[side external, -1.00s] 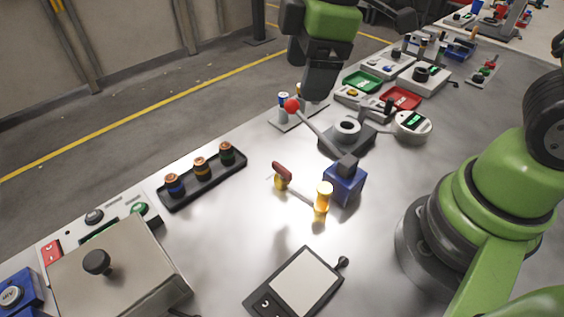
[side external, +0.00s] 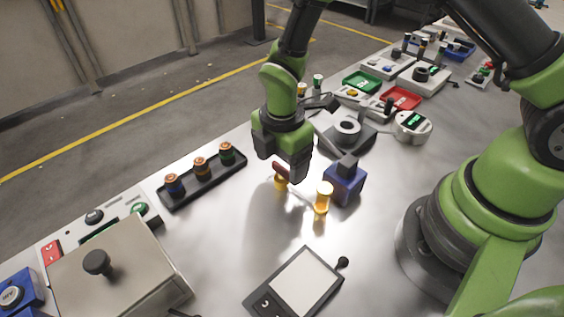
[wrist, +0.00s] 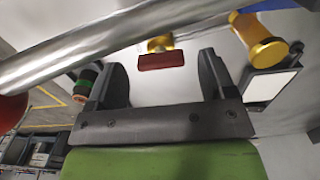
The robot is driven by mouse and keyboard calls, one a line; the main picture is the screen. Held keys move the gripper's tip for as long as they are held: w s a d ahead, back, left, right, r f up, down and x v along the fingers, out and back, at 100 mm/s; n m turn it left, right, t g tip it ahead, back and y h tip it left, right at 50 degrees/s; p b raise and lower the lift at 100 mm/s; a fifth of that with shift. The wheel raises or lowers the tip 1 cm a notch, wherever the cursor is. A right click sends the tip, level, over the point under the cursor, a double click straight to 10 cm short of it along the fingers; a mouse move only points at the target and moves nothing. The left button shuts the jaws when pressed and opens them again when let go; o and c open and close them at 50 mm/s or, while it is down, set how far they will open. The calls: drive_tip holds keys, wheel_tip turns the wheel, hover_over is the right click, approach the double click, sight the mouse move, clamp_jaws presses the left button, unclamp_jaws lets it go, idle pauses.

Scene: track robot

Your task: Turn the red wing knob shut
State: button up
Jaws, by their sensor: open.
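The red wing knob (wrist: 161,61) shows in the wrist view between my gripper's two fingers, beyond their tips, on a brass valve body (wrist: 160,43). In the side view the knob (side external: 281,167) is mostly hidden behind my gripper (side external: 284,170), which points down just over it. A thin pipe runs from the valve to a yellow brass fitting (side external: 324,197). My gripper (wrist: 163,72) is open, with nothing held between the fingers. I cannot tell whether a finger touches the knob.
A metal rod (wrist: 110,42) with a red ball (wrist: 10,112) crosses close in the wrist view. A blue block (side external: 345,184) stands right of the valve. A black tray with several cells (side external: 200,168) lies left. A flat tablet-like device (side external: 296,283) lies in front.

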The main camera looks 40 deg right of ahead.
drive_tip(key=shift+f, duration=0.55)
drive_tip(key=shift+c, duration=0.2)
drive_tip(key=c, duration=0.9)
